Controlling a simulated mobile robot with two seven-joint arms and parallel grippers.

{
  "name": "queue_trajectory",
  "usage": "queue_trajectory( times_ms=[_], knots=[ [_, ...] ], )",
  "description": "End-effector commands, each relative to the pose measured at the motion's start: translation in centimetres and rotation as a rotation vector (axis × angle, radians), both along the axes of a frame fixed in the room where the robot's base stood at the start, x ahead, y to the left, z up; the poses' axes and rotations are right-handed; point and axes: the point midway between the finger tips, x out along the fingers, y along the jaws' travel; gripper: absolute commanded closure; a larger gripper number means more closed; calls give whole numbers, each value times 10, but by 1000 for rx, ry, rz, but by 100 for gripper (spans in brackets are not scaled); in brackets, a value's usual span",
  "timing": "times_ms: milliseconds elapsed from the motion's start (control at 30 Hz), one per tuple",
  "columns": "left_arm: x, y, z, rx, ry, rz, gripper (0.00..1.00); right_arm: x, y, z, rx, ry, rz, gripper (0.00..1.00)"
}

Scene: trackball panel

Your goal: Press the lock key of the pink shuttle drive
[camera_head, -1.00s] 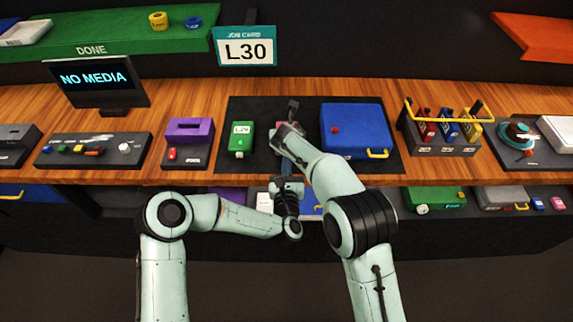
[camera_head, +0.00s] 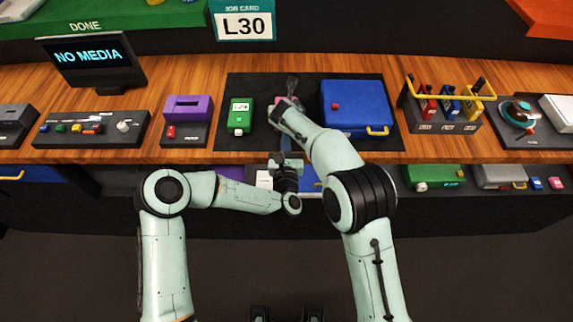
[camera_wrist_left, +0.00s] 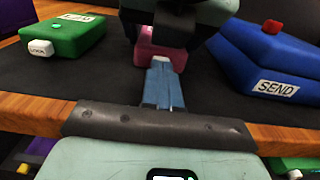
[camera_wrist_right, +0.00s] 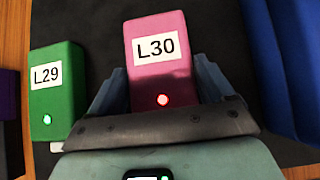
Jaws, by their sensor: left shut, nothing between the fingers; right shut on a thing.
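The pink shuttle drive (camera_wrist_right: 160,62) lies on the dark mat, with an L30 label and a lit red lamp in the right wrist view. My right gripper (camera_wrist_right: 160,85) is shut on it, a finger along each side. In the left wrist view the drive's near end (camera_wrist_left: 152,50) shows under the right gripper, with a pale key (camera_wrist_left: 179,61) partly visible on it. My left gripper (camera_wrist_left: 160,66) is shut and empty, its fingertips close in front of that end. I cannot tell whether they touch. In the head view the arms largely hide the drive.
A green drive (camera_wrist_right: 58,95), labelled L29 with a green lamp, lies left of the pink one. A blue case (camera_head: 356,106) marked SEND stands to the right. The job card (camera_head: 243,22) reads L30. The screen (camera_head: 88,56) reads NO MEDIA.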

Motion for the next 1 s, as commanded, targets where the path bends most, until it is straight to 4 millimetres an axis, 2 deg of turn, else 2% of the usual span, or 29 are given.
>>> queue_trajectory(
  times_ms=[300,500,700,1000],
  knots=[
    [-77,-3,-3,-1,9,-9,100,0,-1,-3,-1,4,0,43],
    [-111,-3,-3,-1,9,-8,100,0,-1,-4,-3,4,-1,43],
    [-125,-3,-2,-1,7,-7,100,0,-2,-4,-4,5,-2,43],
    [-126,-3,-2,-1,7,-6,100,-1,-2,-5,-5,7,-2,43]
  ],
)
